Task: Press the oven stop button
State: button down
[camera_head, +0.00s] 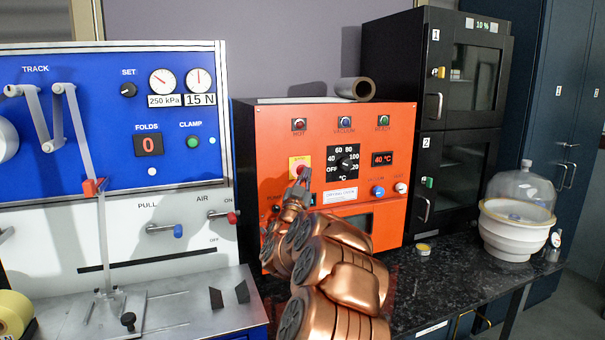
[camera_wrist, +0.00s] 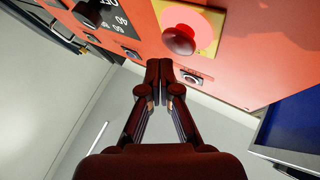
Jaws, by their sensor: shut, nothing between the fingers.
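The orange oven (camera_head: 275,135) stands on the dark counter at the middle of the head view. Its red round stop button sits on a yellow plate (camera_head: 293,162) on the left of its front. In the wrist view the red button (camera_wrist: 179,40) and its yellow plate show at the top centre. My gripper (camera_head: 305,174) is shut and empty, with its tips at the lower edge of the button in the head view. In the wrist view the shut fingertips (camera_wrist: 160,68) are just below and left of the button; I cannot tell whether they touch. My arm hides part of the oven's lower front.
A black dial (camera_head: 343,162) and a red display (camera_head: 382,159) are right of the button. A blue-and-white machine (camera_head: 100,110) stands close on the left. A black two-door cabinet (camera_head: 457,100) and a white desiccator (camera_head: 513,225) are on the right.

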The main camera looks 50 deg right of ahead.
jog(key=shift+s+a, duration=0.1)
jog(key=shift+s, duration=0.05)
jog(key=s+a+b, duration=0.2)
jog(key=s, duration=0.1)
jog(key=s+a+b, duration=0.1)
jog(key=s, duration=0.1)
jog(key=shift+a, duration=0.15)
dwell(0.6)
jog(key=shift+w, duration=0.1)
dwell(0.3)
